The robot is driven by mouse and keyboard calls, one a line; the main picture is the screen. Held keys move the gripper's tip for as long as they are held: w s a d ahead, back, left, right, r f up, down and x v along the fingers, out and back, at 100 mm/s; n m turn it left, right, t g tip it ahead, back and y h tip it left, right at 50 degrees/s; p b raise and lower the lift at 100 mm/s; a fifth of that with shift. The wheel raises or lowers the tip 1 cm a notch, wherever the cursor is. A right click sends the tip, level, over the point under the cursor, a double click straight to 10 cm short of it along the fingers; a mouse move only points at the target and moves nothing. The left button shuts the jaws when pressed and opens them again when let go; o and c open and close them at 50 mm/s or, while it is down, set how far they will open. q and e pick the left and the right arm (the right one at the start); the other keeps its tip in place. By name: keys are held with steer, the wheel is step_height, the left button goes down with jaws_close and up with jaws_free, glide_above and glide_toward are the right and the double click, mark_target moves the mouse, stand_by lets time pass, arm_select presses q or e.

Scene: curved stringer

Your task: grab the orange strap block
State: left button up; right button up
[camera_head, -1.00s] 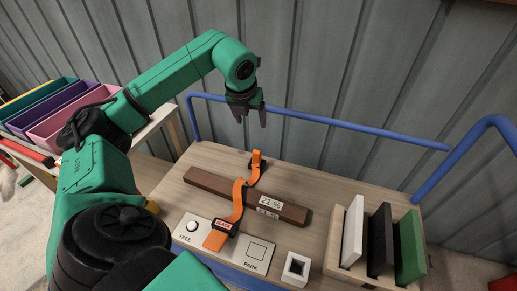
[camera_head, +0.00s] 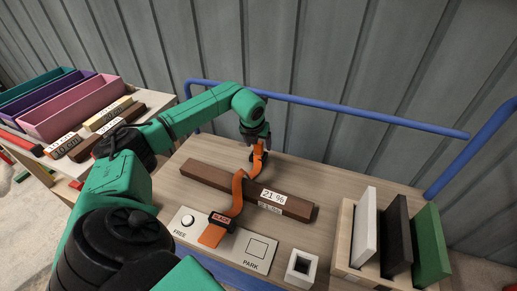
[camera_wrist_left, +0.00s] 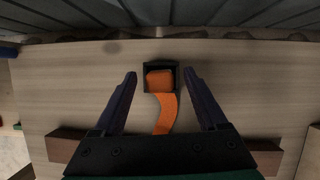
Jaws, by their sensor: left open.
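The orange strap (camera_head: 238,190) lies across a dark brown bar on the wooden cart top. Its far end is the orange block (camera_wrist_left: 159,80), which sits in a small black holder (camera_wrist_left: 175,68) in the left wrist view. My left gripper (camera_head: 257,150) is over the strap's far end, pointing down. In the left wrist view its two fingers (camera_wrist_left: 160,82) are open, one on each side of the block, with a gap on both sides. In the head view the gripper partly hides the block. My right gripper is not in view.
The brown bar (camera_head: 213,182) has a 21 % label. In front are a FREE/PARK plate (camera_head: 235,252) and a white square socket (camera_head: 301,267). A rack (camera_head: 345,222) of white, black and green boards stands right. A blue rail (camera_head: 330,106) runs behind.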

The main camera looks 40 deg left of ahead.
arm_select(q)
steer(key=shift+w+a+f, duration=0.1)
steer(key=shift+w+f, duration=0.1)
steer(key=shift+f, duration=0.2)
steer(key=shift+r, duration=0.1)
jaws_close()
